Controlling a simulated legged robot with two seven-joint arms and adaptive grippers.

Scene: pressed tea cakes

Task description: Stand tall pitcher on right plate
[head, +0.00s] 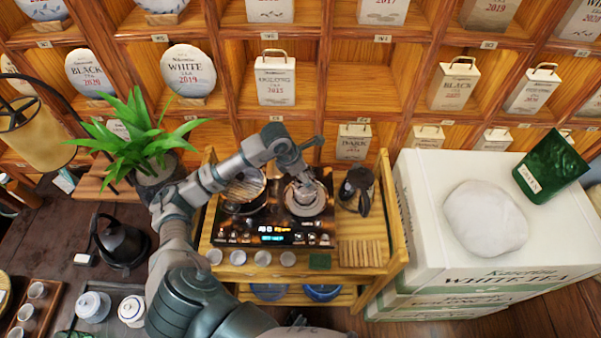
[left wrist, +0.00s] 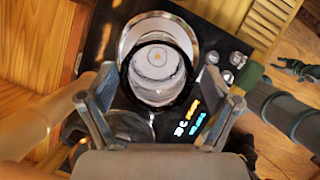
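A clear glass pitcher with a dark rim (left wrist: 160,70) is upright on the round silver right plate (left wrist: 128,42) in the left wrist view. In the head view the pitcher (head: 304,195) is over the right plate (head: 306,212), partly hidden by my left gripper (head: 304,172). In the left wrist view my left gripper's fingers (left wrist: 158,98) are spread, one on each side of the pitcher, with gaps visible. A dark grey jointed shape (left wrist: 300,68) at the right edge may be my right gripper; its state is unclear. The head view does not show my right gripper.
A glass vessel with a wooden top (head: 245,186) is on the left plate. A dark pot (head: 357,188) stands right of the cooktop (head: 270,238). Small cups (head: 263,258) and a green block (head: 320,262) line the front. White boxes (head: 420,250) stand at right; a plant (head: 135,135) is at left.

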